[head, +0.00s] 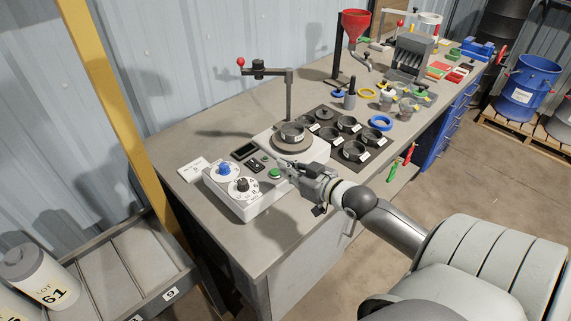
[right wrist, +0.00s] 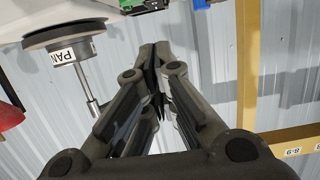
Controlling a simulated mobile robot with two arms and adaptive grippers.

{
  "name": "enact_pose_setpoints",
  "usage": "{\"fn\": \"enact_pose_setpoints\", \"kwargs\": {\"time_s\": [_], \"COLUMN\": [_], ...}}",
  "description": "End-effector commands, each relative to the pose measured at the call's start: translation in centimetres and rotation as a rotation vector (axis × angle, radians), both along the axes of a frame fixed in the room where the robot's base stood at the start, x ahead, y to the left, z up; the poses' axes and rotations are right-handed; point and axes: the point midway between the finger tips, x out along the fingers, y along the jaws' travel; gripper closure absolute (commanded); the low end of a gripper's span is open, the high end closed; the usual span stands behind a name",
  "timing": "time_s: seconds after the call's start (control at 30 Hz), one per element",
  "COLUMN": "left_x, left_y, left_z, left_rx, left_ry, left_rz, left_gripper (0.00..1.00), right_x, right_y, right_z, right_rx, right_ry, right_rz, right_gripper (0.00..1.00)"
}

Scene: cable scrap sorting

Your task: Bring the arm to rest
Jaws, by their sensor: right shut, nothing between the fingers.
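My right gripper (head: 283,164) is shut and empty in the head view. It is over the front of the white bench device, close to its green button (head: 274,173). In the right wrist view the fingers of this gripper (right wrist: 155,50) meet at their tips with nothing between them. The white device (head: 250,202) has a blue knob (head: 224,168), a black dial (head: 242,184) and a round pan (head: 292,133) on top. I cannot tell whether the gripper touches the device. My left gripper is in neither view.
The grey workbench (head: 205,138) runs to the back right. Several dark cups stand on a black tray (head: 317,119) behind the device. A stand with a red knob (head: 241,62) rises nearby. A yellow post (head: 115,100) and a low rack (head: 150,262) are at the left.

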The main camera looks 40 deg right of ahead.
Motion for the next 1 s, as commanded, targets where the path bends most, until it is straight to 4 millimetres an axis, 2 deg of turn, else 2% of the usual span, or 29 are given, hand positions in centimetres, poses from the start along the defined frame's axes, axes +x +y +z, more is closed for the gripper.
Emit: {"fn": "enact_pose_setpoints", "kwargs": {"time_s": [0.33,0.47,0.57,0.7,0.8,1.0], "left_x": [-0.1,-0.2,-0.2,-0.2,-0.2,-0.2], "left_y": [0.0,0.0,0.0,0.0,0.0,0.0], "left_z": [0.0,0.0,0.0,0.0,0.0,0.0], "left_rx": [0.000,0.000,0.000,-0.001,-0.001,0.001], "left_ry": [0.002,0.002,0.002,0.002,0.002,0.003], "left_rz": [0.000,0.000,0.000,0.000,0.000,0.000], "left_gripper": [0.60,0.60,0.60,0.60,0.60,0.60], "right_x": [0.0,-0.7,-2.6,-7.1,-10.7,-16.5], "right_y": [0.0,1.2,3.9,8.9,11.8,15.2], "right_z": [0.0,-1.4,-4.2,-8.7,-10.8,-12.3], "right_rx": [0.000,-0.004,-0.019,-0.060,-0.090,-0.130], "right_ry": [0.001,0.049,0.160,0.384,0.536,0.754], "right_rz": [0.000,0.008,0.025,0.054,0.068,0.073], "right_gripper": [1.00,1.00,1.00,1.00,1.00,1.00]}}
